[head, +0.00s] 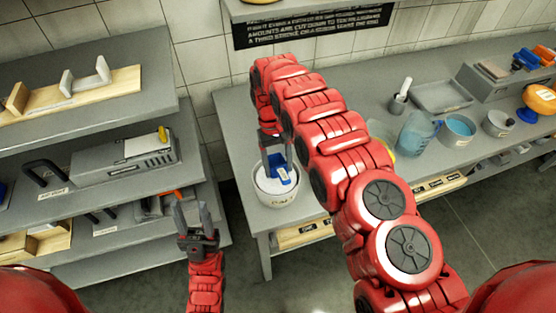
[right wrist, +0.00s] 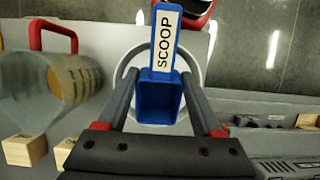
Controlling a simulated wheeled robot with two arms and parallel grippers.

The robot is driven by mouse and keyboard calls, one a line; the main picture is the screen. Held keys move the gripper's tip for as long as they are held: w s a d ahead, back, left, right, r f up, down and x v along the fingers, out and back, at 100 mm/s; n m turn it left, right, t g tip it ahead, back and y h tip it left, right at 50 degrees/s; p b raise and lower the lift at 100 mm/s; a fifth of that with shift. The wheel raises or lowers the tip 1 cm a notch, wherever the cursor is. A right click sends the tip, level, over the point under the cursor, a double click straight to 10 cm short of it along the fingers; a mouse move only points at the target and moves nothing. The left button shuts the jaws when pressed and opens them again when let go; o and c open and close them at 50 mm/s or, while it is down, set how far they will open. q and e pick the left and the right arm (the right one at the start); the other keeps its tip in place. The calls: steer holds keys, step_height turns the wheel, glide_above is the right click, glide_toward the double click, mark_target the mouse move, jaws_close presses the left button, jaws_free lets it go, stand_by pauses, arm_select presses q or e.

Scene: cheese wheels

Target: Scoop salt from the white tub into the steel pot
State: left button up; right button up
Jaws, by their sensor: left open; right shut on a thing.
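The white tub (head: 278,199), with white salt in it, stands on the grey bench near its left end. My right gripper (head: 277,155) reaches down over the tub, shut on the blue scoop (head: 283,172), which is at the tub's mouth. In the right wrist view the scoop (right wrist: 159,98) is between the fingers, its label reading SCOOP, with the tub's rim behind. My left gripper (head: 196,222) is open and empty.
A shelf unit (head: 85,205) with tools and boxes stands on the left, close to my left gripper.

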mark_target(280, 169)
steer(key=shift+f, duration=0.4)
step_height(280, 169, down, 2)
steer(key=shift+f+b, duration=0.15)
steer(key=shift+b, duration=0.8)
steer(key=shift+w+r, duration=0.1)
steer(key=shift+r, duration=0.15)
steer(key=shift+r+p, duration=0.55)
steer(key=shift+r, duration=3.4)
